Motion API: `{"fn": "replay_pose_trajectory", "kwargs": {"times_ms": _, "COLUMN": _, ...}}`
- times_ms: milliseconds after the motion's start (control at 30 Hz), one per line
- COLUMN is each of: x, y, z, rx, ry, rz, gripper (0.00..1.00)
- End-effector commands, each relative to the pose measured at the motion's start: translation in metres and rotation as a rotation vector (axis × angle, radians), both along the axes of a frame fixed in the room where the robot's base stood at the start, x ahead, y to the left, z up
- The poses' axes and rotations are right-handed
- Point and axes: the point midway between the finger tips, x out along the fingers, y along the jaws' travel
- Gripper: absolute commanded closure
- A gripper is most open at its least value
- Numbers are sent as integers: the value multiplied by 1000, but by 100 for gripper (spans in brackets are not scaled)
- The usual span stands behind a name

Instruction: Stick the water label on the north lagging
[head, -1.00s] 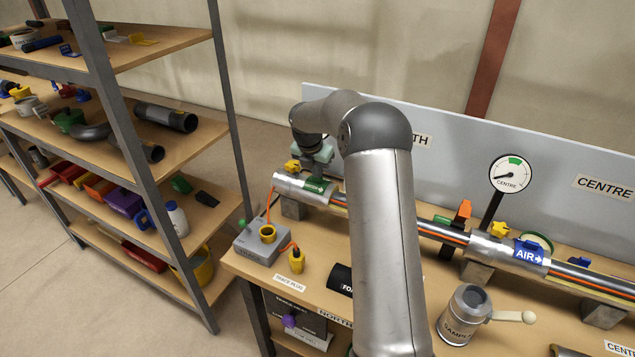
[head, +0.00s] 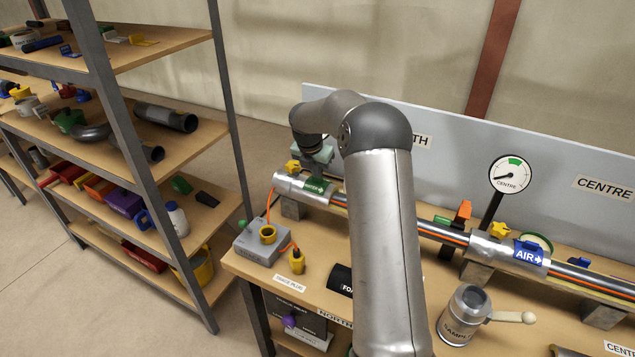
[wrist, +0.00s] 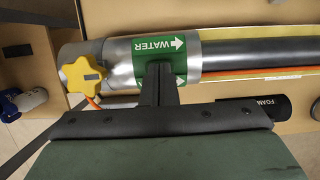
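The green water label (wrist: 188,52), with white WATER lettering and an arrow, lies against the silver north lagging (wrist: 118,60) in the wrist view. It also shows in the head view (head: 316,186) near the right end of the lagging (head: 290,184). My gripper (wrist: 160,72) has its dark fingers close together at the label's lower middle and appears shut on it. The fingers cover part of the label, so the exact grip and contact with the lagging are hard to see. In the head view my arm hides part of the pipe.
A yellow knob (wrist: 82,73) is left of the label. A grey box (head: 262,246) with an orange cable stands in front of the lagging. A black foam sleeve (head: 340,279) lies on the bench. The back panel (head: 460,150) rises behind the pipe.

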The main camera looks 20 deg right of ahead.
Motion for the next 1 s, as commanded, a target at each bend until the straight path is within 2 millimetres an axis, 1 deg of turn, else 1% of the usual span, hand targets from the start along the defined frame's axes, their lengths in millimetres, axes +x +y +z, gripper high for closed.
{"fn": "replay_pose_trajectory", "kwargs": {"times_ms": 33, "x": 0, "y": 0, "z": 6, "rx": 0, "ry": 0, "rz": 0, "gripper": 100}}
{"fn": "replay_pose_trajectory", "kwargs": {"times_ms": 400, "x": 1, "y": 0, "z": 46, "rx": -1, "ry": -2, "rz": -1, "gripper": 100}}
{"fn": "replay_pose_trajectory", "kwargs": {"times_ms": 633, "x": 1, "y": -1, "z": 64, "rx": -2, "ry": -4, "rz": -1, "gripper": 100}}
{"fn": "replay_pose_trajectory", "kwargs": {"times_ms": 733, "x": 0, "y": 0, "z": 68, "rx": -1, "ry": -2, "rz": -1, "gripper": 100}}
{"fn": "replay_pose_trajectory", "kwargs": {"times_ms": 1000, "x": 0, "y": 0, "z": 69, "rx": -1, "ry": -2, "rz": -1, "gripper": 100}}
